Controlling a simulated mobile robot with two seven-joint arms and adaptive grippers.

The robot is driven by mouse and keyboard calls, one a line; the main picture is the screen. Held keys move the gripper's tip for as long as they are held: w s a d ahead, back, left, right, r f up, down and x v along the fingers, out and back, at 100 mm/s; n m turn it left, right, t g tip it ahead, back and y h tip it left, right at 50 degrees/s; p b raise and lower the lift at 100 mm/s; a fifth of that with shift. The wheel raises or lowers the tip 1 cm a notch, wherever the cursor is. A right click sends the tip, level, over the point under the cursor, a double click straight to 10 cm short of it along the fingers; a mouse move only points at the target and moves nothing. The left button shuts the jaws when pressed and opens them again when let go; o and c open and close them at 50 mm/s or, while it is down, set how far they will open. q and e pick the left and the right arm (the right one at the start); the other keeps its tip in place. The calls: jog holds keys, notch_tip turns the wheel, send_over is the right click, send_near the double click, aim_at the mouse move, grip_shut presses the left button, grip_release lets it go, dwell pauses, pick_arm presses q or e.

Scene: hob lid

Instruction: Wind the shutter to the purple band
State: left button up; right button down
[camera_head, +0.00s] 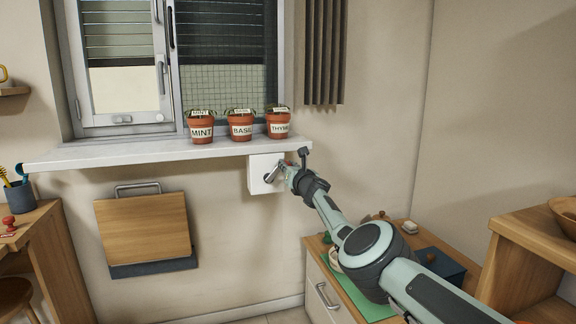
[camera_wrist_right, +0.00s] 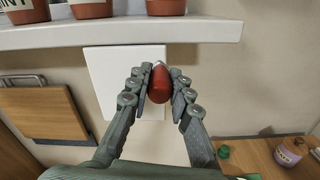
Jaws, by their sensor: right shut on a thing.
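The shutter (camera_head: 120,38) is a dark slatted blind in the upper part of the window, its lower edge about midway down the left pane. I cannot make out a purple band. A white crank box (camera_head: 257,182) hangs on the wall under the right end of the sill and also shows in the right wrist view (camera_wrist_right: 105,75). A metal crank (camera_head: 271,174) sticks out from it. My right gripper (camera_head: 289,171) is at the crank. In the wrist view its fingers are shut on the red crank handle (camera_wrist_right: 160,85). My left gripper is not in view.
Potted mint (camera_head: 201,128), basil (camera_head: 240,127) and thyme (camera_head: 279,124) stand on the sill (camera_head: 130,153) above the box. A folded wooden wall table (camera_head: 145,228) hangs to the left. A cabinet (camera_head: 322,270) with items on top stands below my right arm.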

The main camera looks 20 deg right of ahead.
jog(key=shift+d+f, duration=0.1)
jog(key=shift+d, duration=0.15)
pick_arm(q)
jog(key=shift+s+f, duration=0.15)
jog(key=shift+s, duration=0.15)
pick_arm(e)
jog(key=c, duration=1.3)
grip_release()
jog(key=shift+c, duration=0.2)
jog(key=shift+a, duration=0.1)
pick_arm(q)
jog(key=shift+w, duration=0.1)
pick_arm(e)
notch_tip(320, 180, up, 10)
jog(key=shift+f, duration=0.1)
